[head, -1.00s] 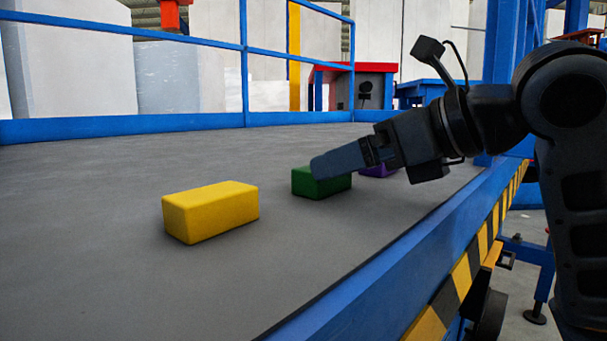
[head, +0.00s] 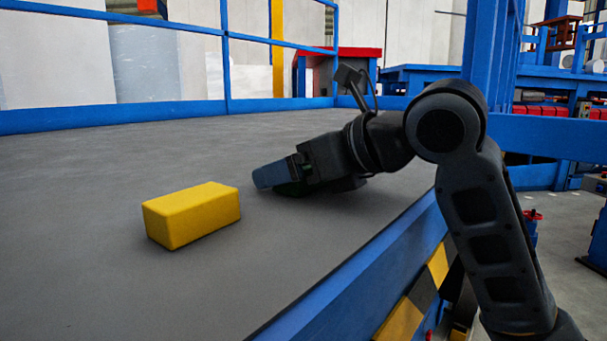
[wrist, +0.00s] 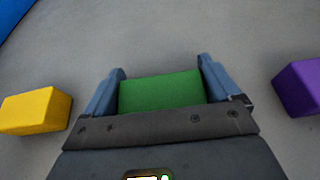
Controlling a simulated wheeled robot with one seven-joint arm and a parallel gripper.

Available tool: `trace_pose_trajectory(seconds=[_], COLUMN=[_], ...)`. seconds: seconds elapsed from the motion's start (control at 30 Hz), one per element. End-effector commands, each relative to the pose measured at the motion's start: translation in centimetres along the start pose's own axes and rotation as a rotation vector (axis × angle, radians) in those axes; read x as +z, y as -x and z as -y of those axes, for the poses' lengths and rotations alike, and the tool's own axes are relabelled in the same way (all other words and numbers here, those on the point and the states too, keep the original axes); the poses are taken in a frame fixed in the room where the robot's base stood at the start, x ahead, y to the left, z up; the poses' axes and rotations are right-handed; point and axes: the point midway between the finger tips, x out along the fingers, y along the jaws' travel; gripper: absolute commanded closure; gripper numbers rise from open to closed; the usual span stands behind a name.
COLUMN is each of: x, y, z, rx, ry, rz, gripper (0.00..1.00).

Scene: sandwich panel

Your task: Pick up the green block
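The green block (wrist: 160,91) lies between the two fingers of my gripper (wrist: 160,68) in the wrist view. The fingers are spread wide, one on each side of the block, and I cannot see a clear grip on it. In the head view my gripper (head: 270,177) is low over the conveyor surface.
A yellow block (head: 192,215) lies to the left of my gripper, and also in the wrist view (wrist: 35,110). A purple block (wrist: 302,87) lies to the right in the wrist view. The grey belt (head: 90,190) has free room, with a blue rail (head: 350,272) along its near edge.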

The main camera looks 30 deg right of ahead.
Motion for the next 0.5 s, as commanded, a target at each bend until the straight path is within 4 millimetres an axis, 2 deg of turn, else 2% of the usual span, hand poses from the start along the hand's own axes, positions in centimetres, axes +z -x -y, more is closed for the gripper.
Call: trace_pose_trajectory(seconds=[0.07,0.3,0.5], x=[0.01,0.02,0.04], y=[0.02,0.03,0.04], z=[0.00,0.01,0.01], rx=[0.000,0.000,0.000], ry=[0.000,0.000,0.000], rz=[0.000,0.000,0.001], gripper=[0.19,0.42,0.44])
